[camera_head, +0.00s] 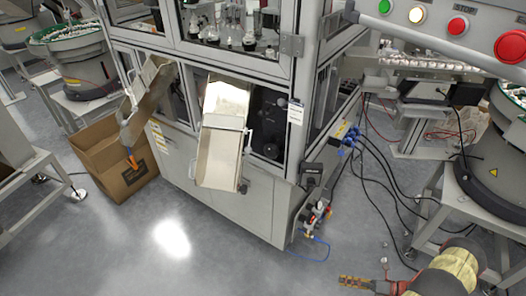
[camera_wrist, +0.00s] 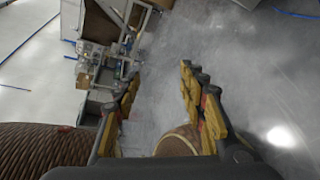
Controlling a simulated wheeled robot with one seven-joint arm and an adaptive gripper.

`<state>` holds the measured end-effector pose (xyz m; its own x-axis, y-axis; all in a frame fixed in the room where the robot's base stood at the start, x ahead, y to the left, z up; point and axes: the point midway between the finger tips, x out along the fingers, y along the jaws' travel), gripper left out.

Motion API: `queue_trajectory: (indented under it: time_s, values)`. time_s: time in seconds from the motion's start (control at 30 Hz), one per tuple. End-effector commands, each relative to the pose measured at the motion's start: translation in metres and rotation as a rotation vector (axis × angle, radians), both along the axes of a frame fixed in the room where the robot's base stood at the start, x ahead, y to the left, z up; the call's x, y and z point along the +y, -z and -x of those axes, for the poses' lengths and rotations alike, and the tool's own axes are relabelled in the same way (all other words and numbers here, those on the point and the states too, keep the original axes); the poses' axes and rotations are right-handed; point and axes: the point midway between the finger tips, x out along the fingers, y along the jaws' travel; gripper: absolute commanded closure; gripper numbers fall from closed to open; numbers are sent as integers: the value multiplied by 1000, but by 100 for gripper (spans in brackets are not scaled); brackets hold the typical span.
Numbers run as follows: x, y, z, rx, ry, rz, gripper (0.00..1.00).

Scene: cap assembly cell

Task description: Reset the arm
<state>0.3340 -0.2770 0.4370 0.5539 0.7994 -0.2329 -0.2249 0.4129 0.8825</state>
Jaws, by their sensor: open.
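My gripper (camera_head: 366,285) shows at the lower right of the head view, low in front of the machine and over the grey floor. In the wrist view my gripper (camera_wrist: 158,82) has its two yellow-padded fingers spread wide apart, with nothing held between them. Bare floor shows through the gap. A round brown ribbed thing (camera_wrist: 178,141) shows low between the fingers; I cannot tell what it is.
The machine cabinet (camera_head: 235,215) with its metal chute (camera_head: 218,150) stands in the middle. A cardboard box (camera_head: 105,165) is at left. Bowl feeders (camera_head: 80,75) flank the cell. Black cables (camera_head: 385,175) hang at right. The front floor (camera_head: 170,260) is clear.

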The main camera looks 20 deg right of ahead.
Motion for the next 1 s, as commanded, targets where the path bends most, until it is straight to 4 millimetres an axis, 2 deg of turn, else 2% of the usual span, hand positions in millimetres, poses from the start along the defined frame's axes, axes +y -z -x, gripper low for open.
queue_trajectory:
  time_s: [0.03, 0.23, 0.47, 0.73, 1.0]
  values:
    - [-6, -21, -10, -22, -49, 51, 59]
    - [-12, -101, -45, -128, -278, 259, 59]
    - [2, -196, -80, -276, -552, 485, 59]
    - [40, -306, -108, -478, -879, 729, 59]
    - [94, -409, -114, -708, -1206, 952, 59]
